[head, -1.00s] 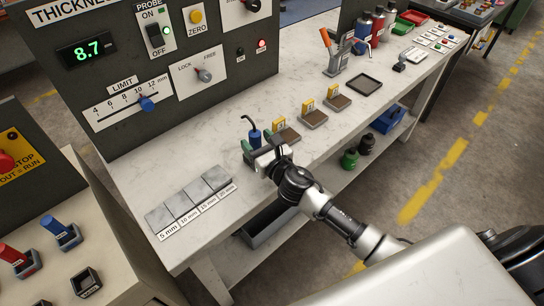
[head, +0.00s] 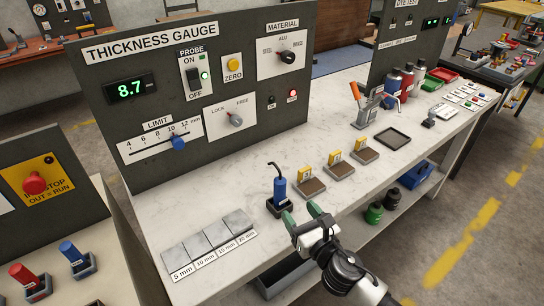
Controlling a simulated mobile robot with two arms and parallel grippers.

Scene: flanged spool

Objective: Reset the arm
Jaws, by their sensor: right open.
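My right gripper (head: 303,217) is open, with green fingertips, at the front edge of the white bench (head: 350,195). It is just right of the blue probe (head: 280,189), which stands upright in a dark holder with its black cable bent over at the top. Nothing shows between the fingers. My right arm comes in from the bottom right. My left gripper is not in the view.
The thickness gauge panel (head: 200,95) stands behind, its display (head: 130,89) reading 8.7. Grey test plates (head: 208,241) lie at the front left of the bench. Several brown blocks with yellow tags (head: 340,168) and a dark tray (head: 393,138) lie to the right.

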